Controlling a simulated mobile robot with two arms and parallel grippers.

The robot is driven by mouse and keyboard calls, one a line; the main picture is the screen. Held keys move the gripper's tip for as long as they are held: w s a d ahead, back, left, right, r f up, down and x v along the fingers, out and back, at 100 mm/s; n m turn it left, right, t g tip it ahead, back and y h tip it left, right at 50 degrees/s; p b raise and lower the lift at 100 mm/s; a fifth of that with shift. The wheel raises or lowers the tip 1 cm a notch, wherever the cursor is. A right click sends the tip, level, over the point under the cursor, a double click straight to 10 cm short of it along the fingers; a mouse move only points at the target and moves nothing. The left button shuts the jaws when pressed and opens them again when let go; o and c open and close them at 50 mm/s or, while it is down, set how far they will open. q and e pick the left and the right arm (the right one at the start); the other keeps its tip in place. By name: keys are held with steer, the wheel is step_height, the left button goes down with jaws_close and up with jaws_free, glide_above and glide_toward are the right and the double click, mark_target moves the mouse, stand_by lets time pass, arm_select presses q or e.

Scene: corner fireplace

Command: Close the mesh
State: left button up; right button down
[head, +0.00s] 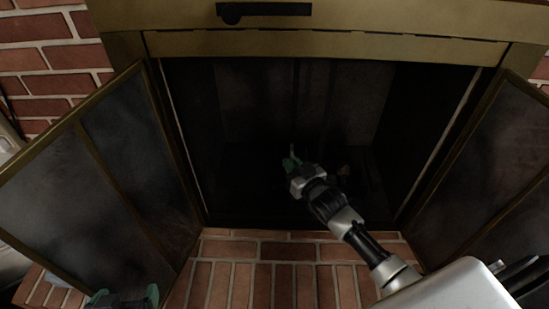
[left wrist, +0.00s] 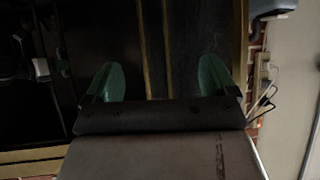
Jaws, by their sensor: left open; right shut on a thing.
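The fireplace opening (head: 250,120) is dark, and a mesh cannot be made out clearly in it. Two brass-framed doors stand swung outward, the left door (head: 130,150) and the right door (head: 500,165). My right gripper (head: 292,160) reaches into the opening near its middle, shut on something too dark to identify. My left gripper (head: 124,297) is open at the bottom left, below the left door. In the left wrist view its green fingers (left wrist: 156,80) are wide apart, with brass bars and dark panels beyond them and nothing held.
A brick hearth (head: 265,280) lies in front of the opening. Brick wall (head: 55,60) flanks the left. My right arm crosses the lower right, between the doors.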

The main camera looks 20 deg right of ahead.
mark_target(303, 155)
steer(key=d, duration=0.1)
steer(key=s+d+p, duration=0.1)
steer(key=d, duration=0.1)
steer(key=s+d, duration=0.1)
steer(key=d, duration=0.1)
steer(key=shift+r, duration=0.1)
arm_select(q)
steer(key=s+a+f+g+y+p, duration=0.1)
steer(key=s+a+f+g+p, duration=0.1)
steer(key=s+g, duration=0.5)
steer(key=shift+s+a+f+y, duration=0.4)
steer(key=shift+s+a, duration=0.2)
steer(key=shift+s, duration=0.5)
arm_select(e)
steer(key=s+d, duration=0.4)
steer(key=d, duration=0.6)
steer(key=s+d, duration=0.4)
steer(key=d, duration=0.6)
steer(key=shift+s, duration=0.25)
steer(key=c, duration=1.5)
jaws_free()
